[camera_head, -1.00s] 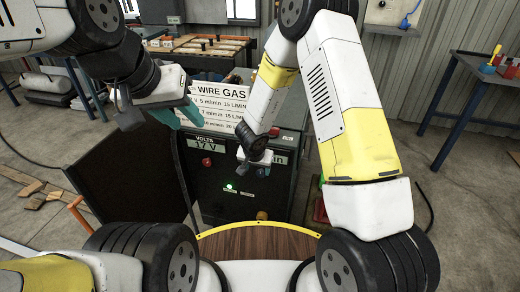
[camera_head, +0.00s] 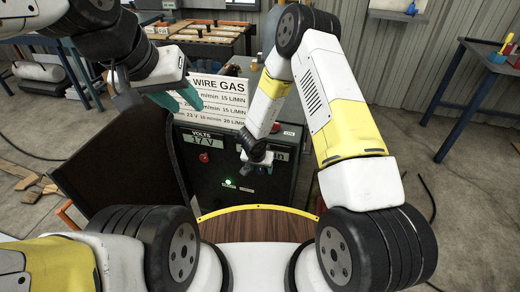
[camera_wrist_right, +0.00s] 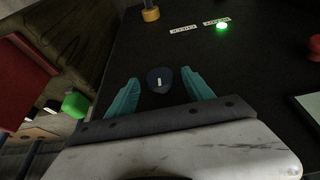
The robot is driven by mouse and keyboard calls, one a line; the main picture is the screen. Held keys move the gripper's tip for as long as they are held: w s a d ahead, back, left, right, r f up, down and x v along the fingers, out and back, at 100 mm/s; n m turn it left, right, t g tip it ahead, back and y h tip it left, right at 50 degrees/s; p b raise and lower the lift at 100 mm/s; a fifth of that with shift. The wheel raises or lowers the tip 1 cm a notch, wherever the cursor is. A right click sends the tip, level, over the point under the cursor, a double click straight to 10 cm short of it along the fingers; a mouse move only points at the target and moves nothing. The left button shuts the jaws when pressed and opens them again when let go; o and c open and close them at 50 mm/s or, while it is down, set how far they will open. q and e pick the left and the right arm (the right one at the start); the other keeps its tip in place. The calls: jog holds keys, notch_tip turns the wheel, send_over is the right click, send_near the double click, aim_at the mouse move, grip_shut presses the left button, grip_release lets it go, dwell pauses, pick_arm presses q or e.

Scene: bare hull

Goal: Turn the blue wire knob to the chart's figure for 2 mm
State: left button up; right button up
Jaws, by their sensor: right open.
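The blue wire knob (camera_wrist_right: 160,80), dark blue with a pale mark, sits on the cabinet's dark front (camera_wrist_right: 255,75). In the right wrist view it lies between the two teal fingers of my right gripper (camera_wrist_right: 160,92), with gaps at both sides. In the head view my right gripper (camera_head: 258,165) is at the cabinet's right side and hides the knob and part of the right display. The white chart (camera_head: 222,108) stands on top; its left part is covered. Its bottom row shows 23 V, 10 m/min, 20 L/MIN. My left gripper (camera_head: 180,95) is in front of the chart; its opening is unclear.
A red knob (camera_head: 204,157) sits under the volts display (camera_head: 208,139), which reads 17 V. A green light (camera_head: 227,182) glows lower on the panel. A yellow knob (camera_wrist_right: 150,13) is nearby in the wrist view. A dark panel (camera_head: 110,170) stands left of the cabinet.

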jog(key=shift+f, duration=0.1)
grip_shut()
jog(key=shift+d, duration=0.1)
dwell(0.3)
jog(key=y, duration=0.2)
jog(key=m+t+y, duration=0.1)
jog(key=y, duration=0.1)
jog(key=shift+s+d+f+t, duration=0.1)
jog(key=shift+d+f+t, duration=0.05)
jog(key=shift+d+t, duration=0.2)
jog(key=shift+d+m+t+y, duration=0.15)
jog(key=shift+m+t+y, duration=0.25)
jog(key=shift+y, duration=1)
jog(key=shift+f, duration=0.1)
grip_release()
